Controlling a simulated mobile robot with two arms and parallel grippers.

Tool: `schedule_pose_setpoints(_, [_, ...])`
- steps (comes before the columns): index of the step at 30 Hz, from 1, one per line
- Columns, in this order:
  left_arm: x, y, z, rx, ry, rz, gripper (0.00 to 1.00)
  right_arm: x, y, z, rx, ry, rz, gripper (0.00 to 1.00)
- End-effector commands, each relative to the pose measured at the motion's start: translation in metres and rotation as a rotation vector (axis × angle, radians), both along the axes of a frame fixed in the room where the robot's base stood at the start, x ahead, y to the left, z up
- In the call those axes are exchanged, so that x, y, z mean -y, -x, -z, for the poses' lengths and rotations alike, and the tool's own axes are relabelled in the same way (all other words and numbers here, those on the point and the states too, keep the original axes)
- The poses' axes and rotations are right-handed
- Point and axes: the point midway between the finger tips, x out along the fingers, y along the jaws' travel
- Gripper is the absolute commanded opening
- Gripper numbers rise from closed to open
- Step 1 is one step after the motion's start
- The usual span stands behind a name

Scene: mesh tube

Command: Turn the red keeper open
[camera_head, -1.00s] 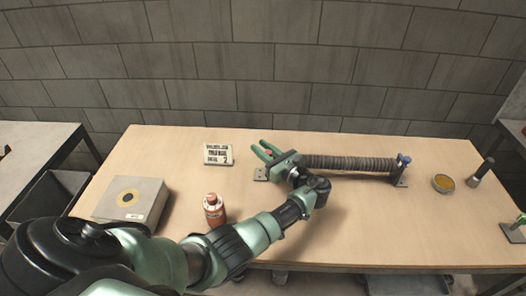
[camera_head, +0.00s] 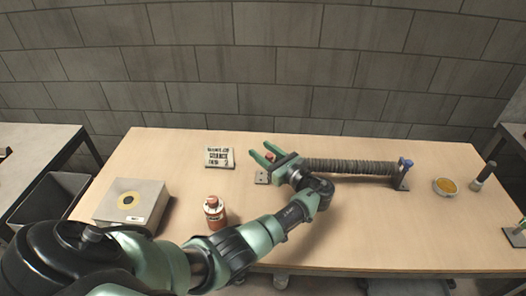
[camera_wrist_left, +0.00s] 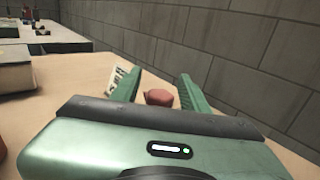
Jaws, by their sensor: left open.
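The red keeper (camera_head: 269,156) is a small red piece at the left end of the ribbed mesh tube (camera_head: 350,167), partly hidden by my gripper. In the left wrist view, the red keeper (camera_wrist_left: 158,97) shows between my two green fingers, close to the gripper body. My left gripper (camera_head: 260,150) is open, with its fingers spread on either side of the keeper. It also shows in the left wrist view (camera_wrist_left: 160,76). I cannot tell whether either finger touches the keeper.
A blue knob (camera_head: 405,162) tops the tube's right-end bracket. A labelled sign (camera_head: 219,158), a grey box (camera_head: 112,205), a red-capped bottle (camera_head: 215,213), a yellow-filled dish (camera_head: 446,186) and a dark-handled tool (camera_head: 484,174) stand on the table.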

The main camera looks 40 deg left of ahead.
Motion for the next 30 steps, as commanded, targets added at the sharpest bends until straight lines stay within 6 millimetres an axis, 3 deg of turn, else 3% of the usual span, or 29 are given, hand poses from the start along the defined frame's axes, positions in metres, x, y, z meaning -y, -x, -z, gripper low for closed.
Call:
schedule_pose_setpoints(9, [0.049, 0.01, 0.002, 0.001, 0.003, 0.003, 0.45, 0.0, 0.0, 0.009, 0.0, 0.0, 0.0, 0.36])
schedule_pose_setpoints(15, [0.071, 0.016, 0.001, 0.0, 0.0, 0.002, 0.45, 0.001, 0.0, 0.013, 0.0, 0.001, 0.0, 0.36])
schedule_pose_setpoints(30, [0.069, 0.018, 0.002, 0.007, 0.017, 0.014, 0.45, 0.0, 0.0, 0.008, 0.0, 0.0, 0.0, 0.36])
